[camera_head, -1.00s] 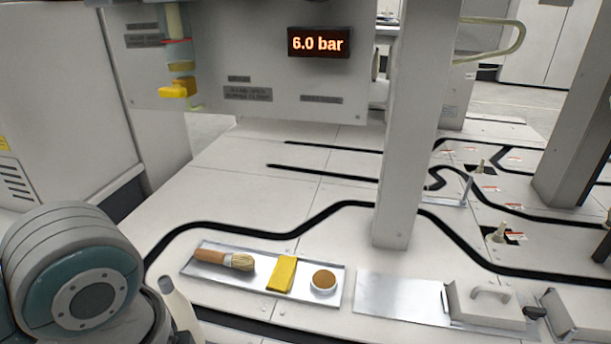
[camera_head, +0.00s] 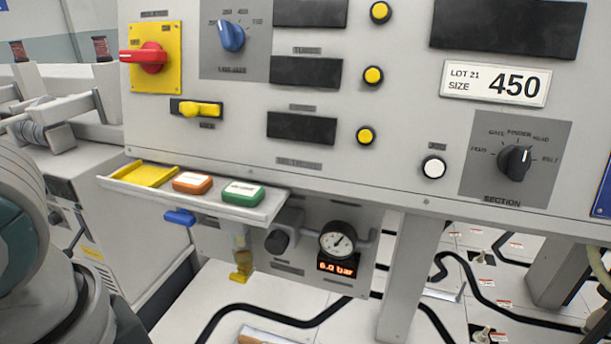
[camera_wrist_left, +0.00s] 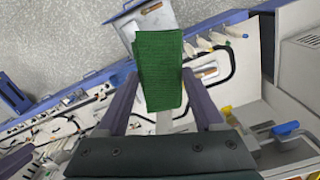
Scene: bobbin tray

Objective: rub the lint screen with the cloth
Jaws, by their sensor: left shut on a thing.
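My left gripper (camera_wrist_left: 163,103) is shut on a green cloth (camera_wrist_left: 160,70), which looks woven and stands out flat beyond the fingertips in the left wrist view. In the head view only my left arm shows at the left edge; its gripper and the cloth are out of that view. I cannot make out the lint screen for certain in either view. My right gripper is in neither view.
In the head view a control panel (camera_head: 400,95) with knobs and buttons fills the upper part. A shelf (camera_head: 272,207) with orange and green blocks juts out below it. A gauge (camera_head: 338,240) and a grey post (camera_head: 402,285) stand beneath.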

